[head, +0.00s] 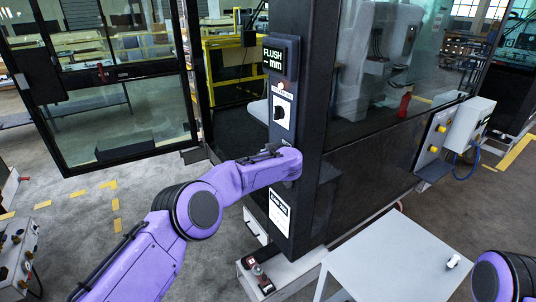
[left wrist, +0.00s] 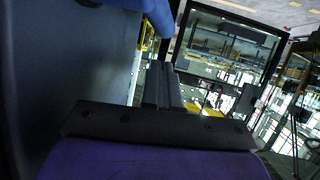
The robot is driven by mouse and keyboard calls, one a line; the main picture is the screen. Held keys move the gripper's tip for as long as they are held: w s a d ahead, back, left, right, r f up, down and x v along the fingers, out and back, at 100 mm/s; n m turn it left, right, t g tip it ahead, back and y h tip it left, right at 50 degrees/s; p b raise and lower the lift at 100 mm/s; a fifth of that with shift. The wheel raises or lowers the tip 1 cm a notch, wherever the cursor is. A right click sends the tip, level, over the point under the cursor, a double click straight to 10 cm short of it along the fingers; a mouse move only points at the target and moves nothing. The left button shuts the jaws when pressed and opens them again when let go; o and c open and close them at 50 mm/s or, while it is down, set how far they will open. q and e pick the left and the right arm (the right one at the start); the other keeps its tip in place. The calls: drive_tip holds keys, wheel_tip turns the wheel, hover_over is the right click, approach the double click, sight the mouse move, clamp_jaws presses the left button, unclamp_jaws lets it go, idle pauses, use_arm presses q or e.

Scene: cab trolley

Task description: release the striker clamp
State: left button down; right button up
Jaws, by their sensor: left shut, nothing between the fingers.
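A black rotary knob (head: 281,112) on a white plate sits on the dark cab pillar (head: 300,60). A small label above it is too small to read; I cannot tell for sure that this is the striker clamp control. My left arm reaches across the pillar just below the knob. My left gripper is hard to make out in the head view. In the left wrist view its dark fingers (left wrist: 162,72) are together and empty, beside a dark surface on the left. My right gripper is out of view; only part of my right arm shows at lower right.
A display (head: 280,58) reading "FLUSH -- mm" is above the knob. A white label (head: 279,213) is lower on the pillar. A glass door (head: 118,100) stands open at left. A grey table (head: 395,258) stands at front right. A control box (head: 468,122) is farther right.

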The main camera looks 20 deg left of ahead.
use_arm(q)
wheel_tip(320, 180, up, 12)
drive_tip(key=s+a+b, duration=0.1)
drive_tip(key=s+b, duration=0.1)
drive_tip(key=b, duration=0.1)
drive_tip(key=shift+s+f, duration=0.25)
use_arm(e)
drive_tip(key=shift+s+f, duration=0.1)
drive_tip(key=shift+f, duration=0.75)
use_arm(q)
drive_tip(key=shift+a, duration=0.1)
